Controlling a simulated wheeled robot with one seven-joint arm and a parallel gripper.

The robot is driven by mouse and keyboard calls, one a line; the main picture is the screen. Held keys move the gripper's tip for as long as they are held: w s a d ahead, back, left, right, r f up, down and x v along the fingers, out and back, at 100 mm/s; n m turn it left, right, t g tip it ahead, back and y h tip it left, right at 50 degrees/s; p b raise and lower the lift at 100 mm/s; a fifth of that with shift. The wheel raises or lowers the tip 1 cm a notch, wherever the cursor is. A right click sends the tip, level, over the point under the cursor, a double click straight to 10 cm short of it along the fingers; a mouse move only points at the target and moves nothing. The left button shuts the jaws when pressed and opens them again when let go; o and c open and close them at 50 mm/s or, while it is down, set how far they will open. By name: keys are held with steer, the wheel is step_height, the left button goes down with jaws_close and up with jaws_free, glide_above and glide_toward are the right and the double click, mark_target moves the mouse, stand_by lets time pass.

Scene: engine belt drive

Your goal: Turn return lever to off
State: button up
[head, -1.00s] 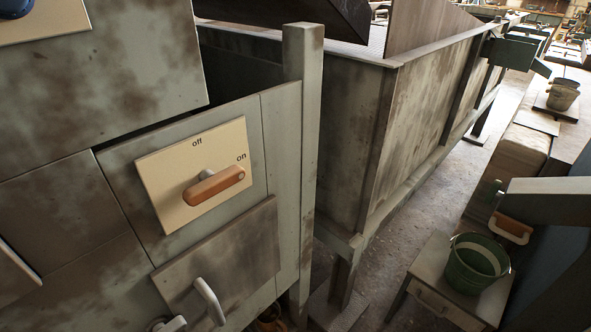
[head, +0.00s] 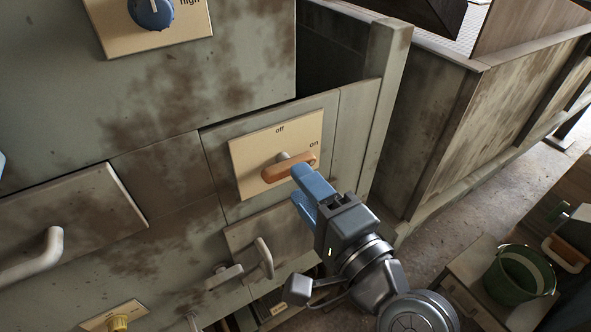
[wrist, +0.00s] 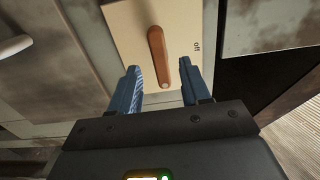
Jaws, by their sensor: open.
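The return lever (head: 289,168) is an orange-brown handle on a cream plate (head: 249,160) marked "off" at the top and "on" at the right. In the head view its handle points toward "on". Nothing is held. Whether a finger touches the lever is not clear.
A blue knob (head: 151,12) is on the panel above. Pale pull handles (head: 265,258) stick out below the plate and at the left (head: 36,258). A grey post (head: 386,115) stands to the right. A green bucket (head: 520,275) sits at the lower right.

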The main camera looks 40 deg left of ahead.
mark_target(287, 164)
steer(key=x, duration=0.3)
steer(key=shift+w+a, duration=0.15)
jaws_close()
stand_by(0.4)
